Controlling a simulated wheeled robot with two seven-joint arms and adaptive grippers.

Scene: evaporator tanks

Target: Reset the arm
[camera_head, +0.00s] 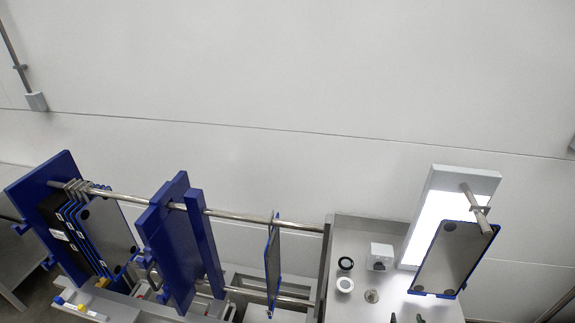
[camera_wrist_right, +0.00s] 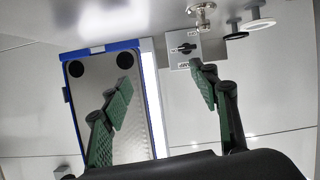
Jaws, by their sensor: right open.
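A blue-edged plate (camera_head: 449,260) hangs at the right of the head view on a short bar in front of a lit white panel (camera_head: 436,215). The plate (camera_wrist_right: 143,72) lies behind the left finger in the wrist view, apparently apart from it. My left gripper is not in view.
A grey switch box (camera_head: 381,257), black ring (camera_head: 346,264), white ring (camera_head: 344,285) and metal knob (camera_head: 372,296) are on the bench (camera_head: 345,230). Left are a single plate (camera_head: 273,265), blue press blocks (camera_head: 170,245) and stacked plates (camera_head: 105,230) on rails.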

